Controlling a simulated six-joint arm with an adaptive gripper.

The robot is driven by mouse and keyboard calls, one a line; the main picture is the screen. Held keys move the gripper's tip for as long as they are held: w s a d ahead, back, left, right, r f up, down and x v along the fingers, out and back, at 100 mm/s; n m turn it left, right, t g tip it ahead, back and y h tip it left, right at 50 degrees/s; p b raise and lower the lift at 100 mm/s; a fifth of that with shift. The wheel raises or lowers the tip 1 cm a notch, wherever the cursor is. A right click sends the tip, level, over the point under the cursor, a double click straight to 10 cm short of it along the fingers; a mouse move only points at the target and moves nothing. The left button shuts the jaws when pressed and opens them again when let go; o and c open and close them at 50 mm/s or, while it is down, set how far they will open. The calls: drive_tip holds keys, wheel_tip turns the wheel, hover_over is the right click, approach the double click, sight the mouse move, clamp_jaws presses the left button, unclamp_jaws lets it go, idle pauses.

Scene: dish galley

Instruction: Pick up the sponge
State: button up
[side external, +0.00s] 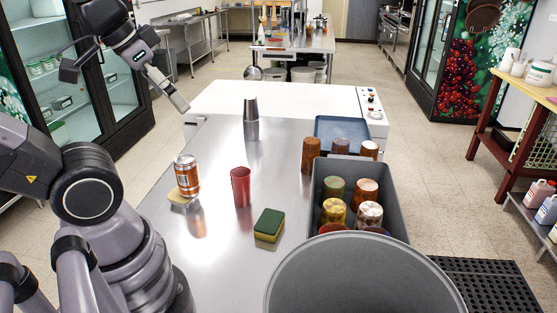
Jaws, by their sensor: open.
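The sponge (268,224), with a dark green top and a yellow lower part, lies flat on the steel table (225,270), to the right of and nearer than the red cup. Nothing covers it. My gripper (180,100) is raised at the upper left, over the far left side of the table. It is open, with nothing seen in it, and well apart from the sponge.
A red cup (241,187) and an orange can (187,175) stand left of the sponge; a flat yellowish piece (176,198) lies by the can. A metal tumbler (251,118) stands farther back. A grey bin (314,205) of cups and a large round container (365,280) are right.

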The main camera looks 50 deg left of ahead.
idle(0.6)
drive_tip(key=w+a+f+m+g+y, duration=0.6)
drive_tip(key=a+f+m+g+y, duration=0.15)
drive_tip(key=a+f+y, duration=0.3)
drive_tip(key=m+t, duration=1.2)
drive_tip(key=m, duration=0.6)
hover_over(269, 222)
drive_tip(key=s, duration=0.2)
drive_tip(key=shift+y, duration=0.45)
drive_tip(key=f, duration=1.9)
drive_tip(key=shift+w+a+f, duration=0.15)
drive_tip(key=shift+a+f, duration=0.05)
drive_tip(key=shift+a, duration=0.15)
drive_tip(key=d+f+m+h, duration=0.1)
drive_tip(key=f, duration=0.1)
drive_tip(key=s+d+f+m+h, duration=0.1)
drive_tip(key=f, duration=0.2)
drive_tip(key=s+d+f+m+t+h, duration=0.1)
drive_tip(key=f, duration=0.2)
drive_tip(key=shift+m+h, duration=0.35)
drive_tip(key=shift+h, duration=0.05)
drive_tip(key=x, duration=0.7)
drive_tip(key=shift+w+f, duration=0.1)
drive_tip(key=shift+w, duration=0.05)
drive_tip(key=c, duration=0.7)
